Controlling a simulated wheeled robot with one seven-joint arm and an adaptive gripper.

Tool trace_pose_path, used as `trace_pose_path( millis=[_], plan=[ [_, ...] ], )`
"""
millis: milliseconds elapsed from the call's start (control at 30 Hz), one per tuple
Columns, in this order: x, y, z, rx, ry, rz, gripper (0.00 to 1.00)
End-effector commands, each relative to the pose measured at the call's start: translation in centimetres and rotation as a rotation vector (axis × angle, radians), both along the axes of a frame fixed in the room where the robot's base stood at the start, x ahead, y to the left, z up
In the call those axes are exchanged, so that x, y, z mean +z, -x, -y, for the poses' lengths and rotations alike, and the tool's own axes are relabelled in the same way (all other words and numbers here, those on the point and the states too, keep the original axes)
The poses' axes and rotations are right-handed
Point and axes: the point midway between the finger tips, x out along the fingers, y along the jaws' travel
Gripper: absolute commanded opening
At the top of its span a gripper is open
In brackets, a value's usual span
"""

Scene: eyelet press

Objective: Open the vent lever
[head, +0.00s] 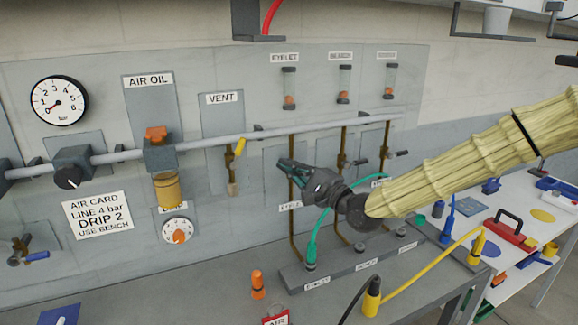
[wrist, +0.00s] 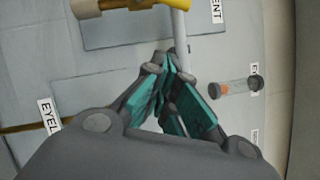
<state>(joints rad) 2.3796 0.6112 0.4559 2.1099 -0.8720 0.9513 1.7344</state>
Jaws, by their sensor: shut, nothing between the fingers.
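The vent lever (head: 240,147) has a short yellow handle, tilted, just below the grey air pipe and under the VENT label (head: 221,98) in the head view. A yellow handle (wrist: 88,8) shows at the top edge of the wrist view, partly cut off; it appears to be the same lever. My gripper (head: 282,165) has teal fingers, shut and empty. It is to the right of the lever and slightly lower in the head view, apart from it. In the wrist view my fingertips (wrist: 166,62) meet below the yellow handle, close to the grey pipe (wrist: 181,35).
The grey pipe runs along the wall panel, with brass drop tubes (head: 292,215) behind and right of my gripper. A grey block (head: 345,262) with a green hose (head: 318,225) stands below. The panel left of the lever holds an amber oil bowl (head: 168,189).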

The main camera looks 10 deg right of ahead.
Motion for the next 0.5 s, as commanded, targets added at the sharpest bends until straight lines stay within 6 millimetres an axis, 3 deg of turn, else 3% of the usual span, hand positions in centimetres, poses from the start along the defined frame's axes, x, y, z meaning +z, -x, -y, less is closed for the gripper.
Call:
trace_pose_path(
  millis=[500],
  plan=[
    [1.4,-5.1,-4.7,0.003,0.003,0.0,0.0]
  ],
)
